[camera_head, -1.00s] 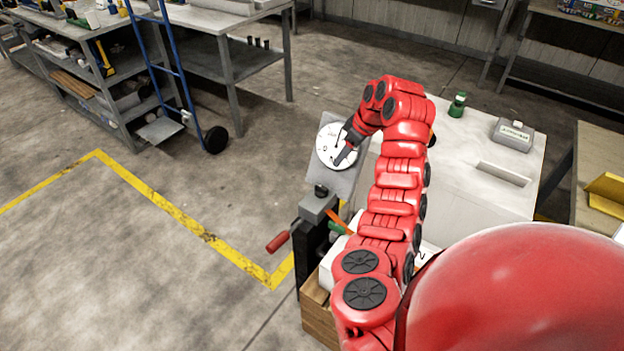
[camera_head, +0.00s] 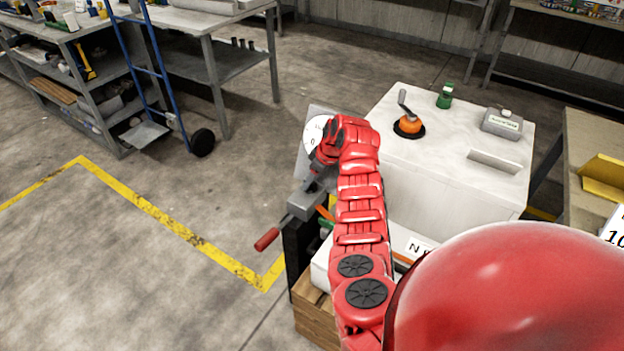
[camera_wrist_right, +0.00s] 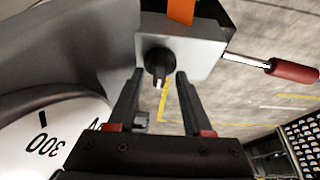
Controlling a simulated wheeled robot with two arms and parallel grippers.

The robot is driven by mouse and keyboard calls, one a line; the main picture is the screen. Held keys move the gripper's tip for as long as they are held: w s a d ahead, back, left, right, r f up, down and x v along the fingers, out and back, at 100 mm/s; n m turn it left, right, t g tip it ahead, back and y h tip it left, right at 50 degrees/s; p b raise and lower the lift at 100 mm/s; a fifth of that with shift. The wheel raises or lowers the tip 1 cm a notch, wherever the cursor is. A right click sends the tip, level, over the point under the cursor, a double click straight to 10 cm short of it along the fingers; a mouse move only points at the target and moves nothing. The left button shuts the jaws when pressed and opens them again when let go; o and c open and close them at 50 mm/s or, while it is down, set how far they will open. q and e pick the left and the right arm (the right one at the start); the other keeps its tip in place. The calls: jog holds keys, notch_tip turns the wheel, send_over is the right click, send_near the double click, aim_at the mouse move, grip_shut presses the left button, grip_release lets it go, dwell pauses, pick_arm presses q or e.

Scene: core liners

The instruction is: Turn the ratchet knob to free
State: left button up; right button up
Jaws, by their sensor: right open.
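The ratchet knob (camera_wrist_right: 158,66) is small and black with a pale mark, on the face of a grey metal box (camera_wrist_right: 200,50). In the head view the box (camera_head: 303,205) shows below the dial, and my right gripper hides the knob. My right gripper (camera_wrist_right: 156,82) is open, its two black fingers pointing at the box, one on each side of the knob in the picture. The knob appears at or just beyond the fingertips; I cannot tell whether they touch it. In the head view this gripper (camera_head: 316,180) is above the box. My left gripper is not in view.
A white dial (camera_head: 313,134) on a grey plate stands behind my right wrist. A red-handled crank (camera_head: 267,238) sticks out from the box. An orange strap (camera_wrist_right: 180,10) runs at the box. A white bench (camera_head: 450,135) holds an orange-and-black item (camera_head: 409,125) and a green bottle (camera_head: 445,96).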

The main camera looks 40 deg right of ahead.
grip_shut()
dwell(0.3)
